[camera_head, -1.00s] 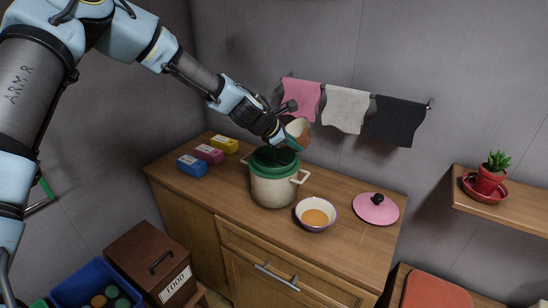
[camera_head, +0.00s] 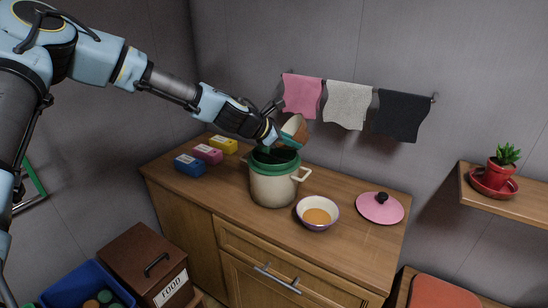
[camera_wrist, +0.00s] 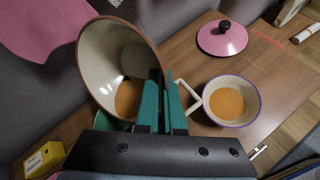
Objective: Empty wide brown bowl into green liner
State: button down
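The wide brown bowl (camera_head: 295,127) is tilted in the air just above the pot (camera_head: 272,188). Its pale inside faces the wrist camera (camera_wrist: 100,62), with an orange-brown content (camera_wrist: 129,98) lying low inside it. My gripper (camera_wrist: 162,90) is shut on the bowl's rim, one teal finger on each side. The green liner (camera_head: 262,161) lines the pot's mouth and folds over its rim. In the wrist view a bit of green shows below the bowl; the rest of the pot is mostly hidden. I see no stream falling.
A purple-rimmed white bowl (camera_head: 331,224) with orange content stands right of the pot, and a pink lid (camera_head: 380,207) farther right. Blue, pink and yellow boxes (camera_head: 207,154) stand at left. Towels (camera_head: 346,106) hang on the wall rail close behind the held bowl.

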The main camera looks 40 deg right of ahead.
jog(key=shift+w+a+g+h+b, duration=0.25)
jog(key=shift+h+b, duration=0.35)
jog(key=shift+b, duration=1.15)
jog(key=shift+s+r, duration=0.1)
jog(key=shift+r, duration=0.15)
jog(key=shift+d+r, duration=0.1)
jog(key=shift+p, duration=0.5)
